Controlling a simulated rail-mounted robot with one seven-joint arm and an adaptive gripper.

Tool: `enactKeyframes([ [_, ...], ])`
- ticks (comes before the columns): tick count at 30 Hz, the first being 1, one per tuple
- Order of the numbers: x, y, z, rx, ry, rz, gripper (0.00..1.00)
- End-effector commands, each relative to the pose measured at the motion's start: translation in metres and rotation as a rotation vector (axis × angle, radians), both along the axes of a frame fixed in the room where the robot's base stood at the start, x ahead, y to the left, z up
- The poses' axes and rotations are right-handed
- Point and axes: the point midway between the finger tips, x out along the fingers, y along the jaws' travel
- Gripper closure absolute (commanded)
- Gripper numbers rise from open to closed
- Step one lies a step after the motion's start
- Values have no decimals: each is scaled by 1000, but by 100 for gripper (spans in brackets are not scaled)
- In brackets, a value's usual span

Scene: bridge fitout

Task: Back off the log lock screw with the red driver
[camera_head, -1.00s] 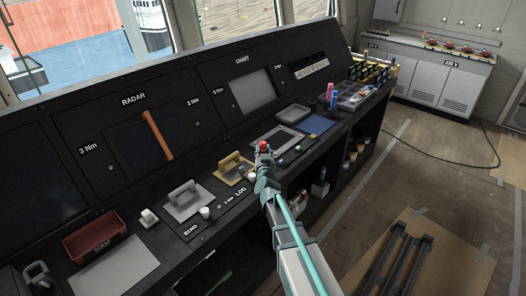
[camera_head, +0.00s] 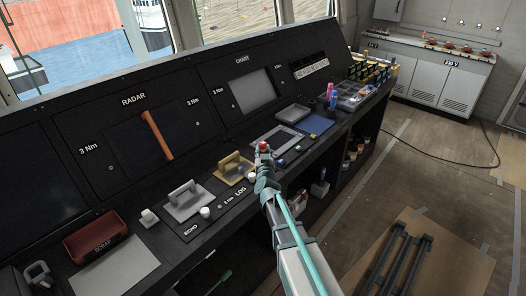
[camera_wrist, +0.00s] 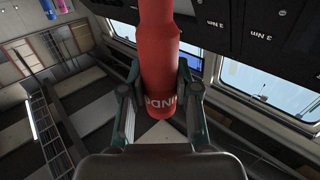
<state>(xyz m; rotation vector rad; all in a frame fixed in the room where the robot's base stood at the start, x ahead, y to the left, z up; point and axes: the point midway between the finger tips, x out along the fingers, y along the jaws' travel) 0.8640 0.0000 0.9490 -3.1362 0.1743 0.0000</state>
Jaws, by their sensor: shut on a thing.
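My gripper (camera_wrist: 160,105) is shut on the red driver (camera_wrist: 160,60), whose handle fills the middle of the wrist view with pale lettering on it. In the head view, the red driver (camera_head: 263,146) shows as a small red end at my gripper (camera_head: 264,156), above the console's front part. The tan log unit (camera_head: 232,166) with its upright handle is left of my gripper, behind the LOG label (camera_head: 240,191). The lock screw is too small to make out. The driver's tip is hidden in the head view, so I cannot tell whether it touches anything.
A grey echo unit (camera_head: 186,200) stands left of the log unit. A red scrap tray (camera_head: 95,236) is at the far left. A dark tray (camera_head: 294,113), a blue mat (camera_head: 316,124) and an organiser with bottles (camera_head: 355,95) lie to the right. Open floor is beyond the console.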

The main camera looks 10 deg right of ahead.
Motion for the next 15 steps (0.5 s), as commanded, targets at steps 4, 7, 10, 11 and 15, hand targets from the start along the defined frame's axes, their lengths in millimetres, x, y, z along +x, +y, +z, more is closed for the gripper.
enactKeyframes([
  [4, 0, 0, -1, 0, 3, 2, 100],
  [7, 0, 0, 1, 0, 3, 1, 100],
  [10, 0, 0, 6, 0, 2, 1, 100],
  [11, 0, 0, 8, 0, 2, 1, 100],
  [15, 0, 0, 19, 0, 0, 0, 100],
])
